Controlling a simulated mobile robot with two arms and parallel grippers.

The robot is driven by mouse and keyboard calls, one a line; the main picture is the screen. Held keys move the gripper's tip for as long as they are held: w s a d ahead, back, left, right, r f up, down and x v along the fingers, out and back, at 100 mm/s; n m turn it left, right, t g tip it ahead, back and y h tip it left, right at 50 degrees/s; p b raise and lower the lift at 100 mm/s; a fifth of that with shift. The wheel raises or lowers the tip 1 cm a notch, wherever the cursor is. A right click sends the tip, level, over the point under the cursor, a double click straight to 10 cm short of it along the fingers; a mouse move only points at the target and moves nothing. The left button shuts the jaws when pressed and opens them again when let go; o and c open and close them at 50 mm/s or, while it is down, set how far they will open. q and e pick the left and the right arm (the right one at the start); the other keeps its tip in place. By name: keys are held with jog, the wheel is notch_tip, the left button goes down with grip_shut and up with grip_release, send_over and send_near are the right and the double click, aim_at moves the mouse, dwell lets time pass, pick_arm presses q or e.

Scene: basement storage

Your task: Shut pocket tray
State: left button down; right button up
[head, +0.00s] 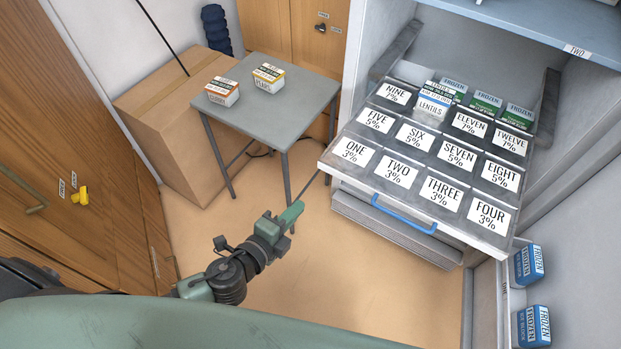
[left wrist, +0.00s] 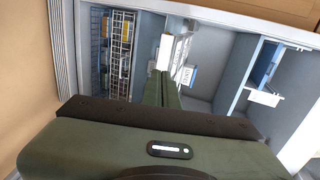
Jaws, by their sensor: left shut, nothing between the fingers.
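The pocket tray (head: 335,158) is pulled out of the grey cabinet in the head view. Its pockets carry white labels from ONE to TWELVE, and a blue handle (head: 403,213) is on its front. A lentils box (head: 433,105) and several frozen boxes (head: 485,102) stand toward its back. My left gripper (head: 297,210) is shut and empty, in front and to the left of the tray, apart from the handle. In the left wrist view its closed fingers (left wrist: 163,90) point toward the cabinet. My right gripper is not in view.
A small grey table (head: 275,112) with two boxes stands left of the tray, by a cardboard carton (head: 165,135). A grey drawer front (head: 395,232) lies below the tray. Blue frozen boxes (head: 530,263) sit at lower right. The floor before the tray is clear.

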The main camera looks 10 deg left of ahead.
pick_arm(q)
jog(key=p, duration=0.1)
send_near(332, 171)
jog(key=p+x, duration=0.1)
jog(key=x, duration=0.4)
jog(key=shift+w+f, duration=0.15)
jog(key=shift+w, duration=0.05)
jog(key=shift+w+d+f, duration=0.1)
jog(key=shift+w+d, duration=0.1)
jog(key=shift+w, duration=0.35)
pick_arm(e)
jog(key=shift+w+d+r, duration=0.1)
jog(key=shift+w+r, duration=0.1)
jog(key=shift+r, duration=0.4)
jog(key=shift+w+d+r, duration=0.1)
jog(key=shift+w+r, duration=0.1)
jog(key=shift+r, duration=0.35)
pick_arm(q)
jog(key=shift+w, duration=0.1)
